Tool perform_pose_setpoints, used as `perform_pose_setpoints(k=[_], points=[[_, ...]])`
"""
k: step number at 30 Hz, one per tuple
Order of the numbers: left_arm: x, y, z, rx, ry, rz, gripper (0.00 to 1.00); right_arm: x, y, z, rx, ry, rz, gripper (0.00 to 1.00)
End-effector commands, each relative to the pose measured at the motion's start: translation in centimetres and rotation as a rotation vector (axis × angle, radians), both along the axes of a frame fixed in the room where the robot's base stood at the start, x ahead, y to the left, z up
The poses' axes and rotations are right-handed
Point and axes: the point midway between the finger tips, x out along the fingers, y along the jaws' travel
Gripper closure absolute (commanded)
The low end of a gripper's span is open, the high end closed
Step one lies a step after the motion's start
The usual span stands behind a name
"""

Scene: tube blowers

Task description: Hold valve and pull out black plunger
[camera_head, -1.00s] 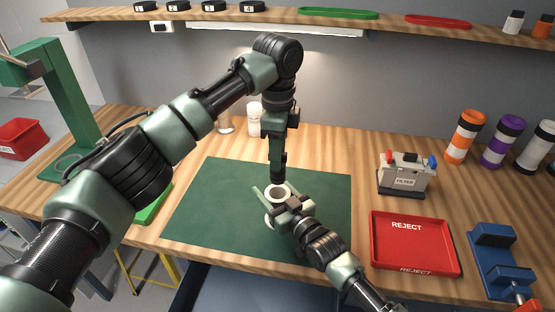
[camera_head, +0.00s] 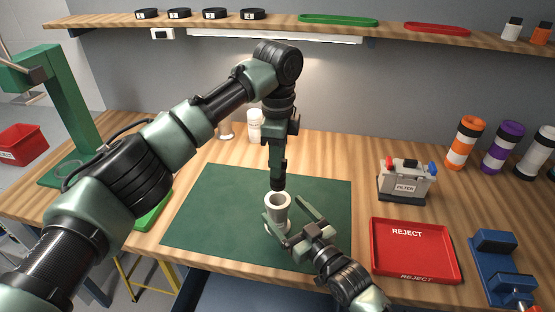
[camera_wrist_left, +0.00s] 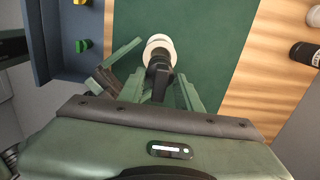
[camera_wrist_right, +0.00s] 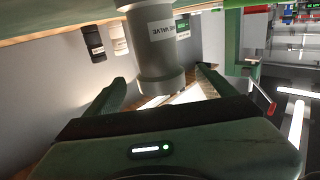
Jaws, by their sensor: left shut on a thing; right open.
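The valve (camera_head: 280,215), a pale tube with a wide rim, stands upright on the green mat (camera_head: 215,205). It also shows in the left wrist view (camera_wrist_left: 157,42) and, with its label, in the right wrist view (camera_wrist_right: 157,50). My left gripper (camera_head: 278,165) points down from above and is shut on the black plunger (camera_wrist_left: 160,64). The plunger's lower end overlaps the valve's rim in view, so I cannot tell if any of it is inside. My right gripper (camera_head: 288,222) is open, low on the near side, its fingers spread either side of the valve.
The red reject tray (camera_head: 412,271), filter box (camera_head: 405,186) and blue fixture (camera_head: 493,258) stand to the right. Striped bottles (camera_head: 465,140) are at the back right. White containers (camera_head: 255,125) stand behind the mat. The mat's left part is clear.

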Motion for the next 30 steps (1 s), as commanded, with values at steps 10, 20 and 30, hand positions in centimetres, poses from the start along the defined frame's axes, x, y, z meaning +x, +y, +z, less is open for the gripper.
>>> perform_pose_setpoints(k=[10,20,30], points=[[0.0,0.0,0.1,0.000,-0.001,0.000,1.00,-3.9,-2.6,0.0,-0.002,0.001,0.000,0.15],[0.0,0.0,1.3,0.000,0.000,0.000,1.00,-6.1,-4.1,0.1,-0.002,0.001,0.000,0.15],[0.0,0.0,2.4,0.000,0.000,0.000,1.00,-8.3,-5.6,0.1,-0.002,0.002,0.000,0.15]])
